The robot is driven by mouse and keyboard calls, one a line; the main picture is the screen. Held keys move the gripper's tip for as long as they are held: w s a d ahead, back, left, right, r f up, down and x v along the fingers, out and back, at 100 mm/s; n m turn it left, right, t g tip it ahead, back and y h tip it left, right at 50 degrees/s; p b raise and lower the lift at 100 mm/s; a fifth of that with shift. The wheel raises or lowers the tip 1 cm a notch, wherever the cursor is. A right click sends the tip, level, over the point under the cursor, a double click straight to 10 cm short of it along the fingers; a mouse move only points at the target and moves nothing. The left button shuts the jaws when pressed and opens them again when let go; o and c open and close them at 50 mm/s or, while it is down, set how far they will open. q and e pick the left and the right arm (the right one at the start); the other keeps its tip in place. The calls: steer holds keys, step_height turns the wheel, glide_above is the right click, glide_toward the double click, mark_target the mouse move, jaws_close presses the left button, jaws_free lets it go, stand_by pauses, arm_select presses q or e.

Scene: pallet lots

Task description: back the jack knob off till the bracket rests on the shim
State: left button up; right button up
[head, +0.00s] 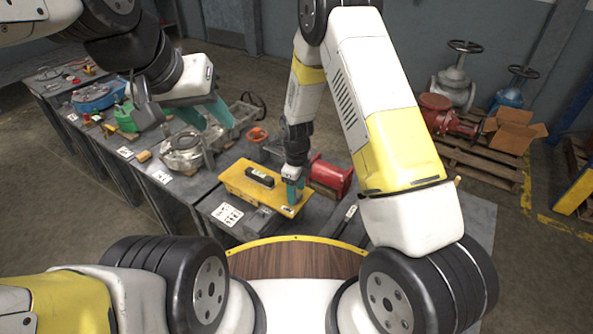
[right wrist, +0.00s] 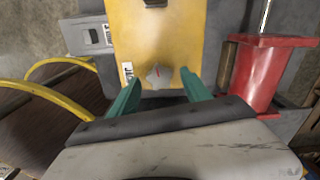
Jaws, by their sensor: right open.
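A yellow bracket plate (head: 236,187) lies on the near table in the head view, with a small black level-like block (head: 260,177) on top. It also shows in the right wrist view (right wrist: 180,35). The grey jack knob (right wrist: 157,77) with a red mark is near the plate's close end. My right gripper (right wrist: 160,92) is open, one teal finger on each side of the knob with gaps between; in the head view it (head: 292,192) points down at the plate's right end. I cannot make out the shim. My left gripper (head: 205,113) hangs over the tables further back; its jaw gap is unclear.
A red block-like tool (head: 330,176) stands right of the plate, and shows close to the right finger in the wrist view (right wrist: 268,72). A round metal part (head: 186,150) and several tools crowd the tables to the left. Valves and an open carton (head: 515,130) sit on a pallet.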

steer(key=shift+f, duration=0.45)
jaws_close()
steer(key=shift+n, duration=0.5)
